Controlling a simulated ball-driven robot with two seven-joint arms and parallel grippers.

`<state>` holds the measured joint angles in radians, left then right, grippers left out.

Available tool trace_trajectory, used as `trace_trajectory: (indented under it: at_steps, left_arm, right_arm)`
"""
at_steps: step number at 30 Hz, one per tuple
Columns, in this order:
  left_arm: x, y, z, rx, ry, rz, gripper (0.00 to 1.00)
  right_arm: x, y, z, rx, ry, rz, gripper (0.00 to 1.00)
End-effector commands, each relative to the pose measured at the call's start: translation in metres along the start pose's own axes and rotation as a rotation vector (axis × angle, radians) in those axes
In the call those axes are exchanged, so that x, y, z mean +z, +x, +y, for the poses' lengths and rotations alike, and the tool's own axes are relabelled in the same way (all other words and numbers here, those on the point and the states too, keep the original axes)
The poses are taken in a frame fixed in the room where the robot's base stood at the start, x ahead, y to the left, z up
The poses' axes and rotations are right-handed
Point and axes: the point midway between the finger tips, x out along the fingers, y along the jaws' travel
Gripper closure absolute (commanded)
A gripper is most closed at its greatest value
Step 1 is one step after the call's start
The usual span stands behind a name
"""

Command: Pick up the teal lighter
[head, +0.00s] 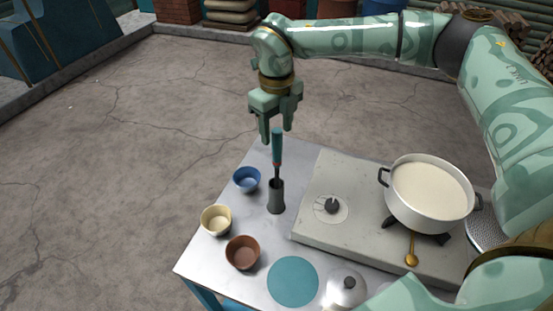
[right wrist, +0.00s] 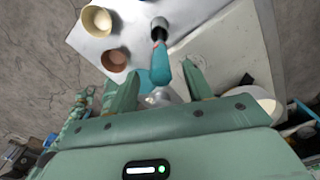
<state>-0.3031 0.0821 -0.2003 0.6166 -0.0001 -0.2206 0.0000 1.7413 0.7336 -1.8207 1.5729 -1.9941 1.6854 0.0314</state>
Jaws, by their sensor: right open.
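The teal lighter (head: 277,147) stands upright with its dark lower end in a grey cylindrical holder (head: 276,198) on the metal table. My right gripper (head: 277,137) is open, pointing down at the top of the lighter. In the right wrist view the lighter's teal handle (right wrist: 160,68) shows between the fingers of the gripper (right wrist: 160,82), nearer the middle than either fingertip. I cannot tell whether a finger touches it. My left gripper does not show.
A blue bowl (head: 246,179), a cream bowl (head: 216,220) and a brown bowl (head: 242,252) stand left of the holder. A teal disc (head: 292,281) and a metal lid (head: 346,288) lie in front.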

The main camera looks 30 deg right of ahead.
Motion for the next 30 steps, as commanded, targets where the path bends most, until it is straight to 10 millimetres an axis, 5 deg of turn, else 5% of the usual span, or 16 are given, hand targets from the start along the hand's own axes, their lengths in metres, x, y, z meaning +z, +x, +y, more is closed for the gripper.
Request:
trace_trajectory:
  at_steps: [12, 20, 21, 26, 30]
  left_arm:
    - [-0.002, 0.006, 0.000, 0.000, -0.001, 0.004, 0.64]
    - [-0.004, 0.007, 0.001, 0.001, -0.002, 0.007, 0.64]
    - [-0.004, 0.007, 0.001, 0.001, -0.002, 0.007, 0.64]
    - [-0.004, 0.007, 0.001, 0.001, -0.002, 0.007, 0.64]
    - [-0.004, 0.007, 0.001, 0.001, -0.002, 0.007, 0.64]
  right_arm:
    - [-0.001, 0.053, -0.002, -0.001, 0.000, 0.002, 0.50]
    - [-0.001, 0.057, -0.002, -0.001, 0.000, -0.001, 0.50]
    - [-0.001, 0.057, -0.002, -0.001, 0.000, -0.001, 0.52]
    - [-0.001, 0.057, -0.002, -0.001, 0.000, -0.001, 0.97]
    - [-0.001, 0.057, -0.002, -0.001, 0.000, -0.001, 0.98]
